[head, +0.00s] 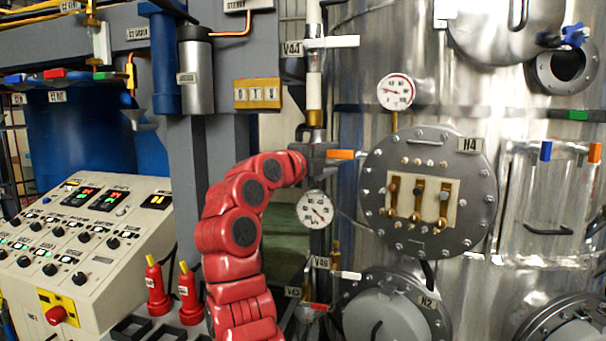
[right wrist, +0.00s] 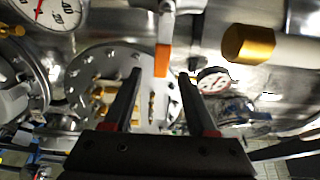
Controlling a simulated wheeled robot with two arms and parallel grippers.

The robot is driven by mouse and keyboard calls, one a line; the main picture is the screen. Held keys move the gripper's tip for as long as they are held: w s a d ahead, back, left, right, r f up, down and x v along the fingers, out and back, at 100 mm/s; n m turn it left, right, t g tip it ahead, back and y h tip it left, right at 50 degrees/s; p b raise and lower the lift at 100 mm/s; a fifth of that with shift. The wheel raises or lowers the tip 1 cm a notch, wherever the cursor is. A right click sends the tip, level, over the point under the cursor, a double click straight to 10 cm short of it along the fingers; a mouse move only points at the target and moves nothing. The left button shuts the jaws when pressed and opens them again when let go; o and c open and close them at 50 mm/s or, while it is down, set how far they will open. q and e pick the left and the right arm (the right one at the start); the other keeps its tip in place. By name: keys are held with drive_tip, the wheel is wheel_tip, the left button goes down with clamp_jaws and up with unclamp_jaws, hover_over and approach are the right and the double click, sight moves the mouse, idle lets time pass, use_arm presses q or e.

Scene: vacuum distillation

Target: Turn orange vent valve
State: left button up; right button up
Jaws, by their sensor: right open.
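The orange vent valve handle (head: 341,154) shows in the head view as a short, level orange bar just left of the round N4 flange. My right gripper (head: 319,155) is at its left end, at the end of my red arm, and partly hides the valve. In the right wrist view the orange handle (right wrist: 162,58) points down from a grey valve body. Its lower end lies between the tips of my right gripper's two dark, open fingers (right wrist: 160,75). I cannot tell whether either finger touches it. My left gripper is not in view.
The N4 flange (head: 382,225) with brass fittings is right of the handle. A gauge (head: 315,209) hangs below my gripper, and another gauge (head: 396,92) sits above right. A pipe with a white-handled V44 valve (head: 340,42) rises above. A control console (head: 75,245) stands left.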

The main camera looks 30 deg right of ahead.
drive_tip(key=b+v, duration=0.3)
drive_tip(key=v, duration=0.8)
drive_tip(key=shift+a, duration=0.25)
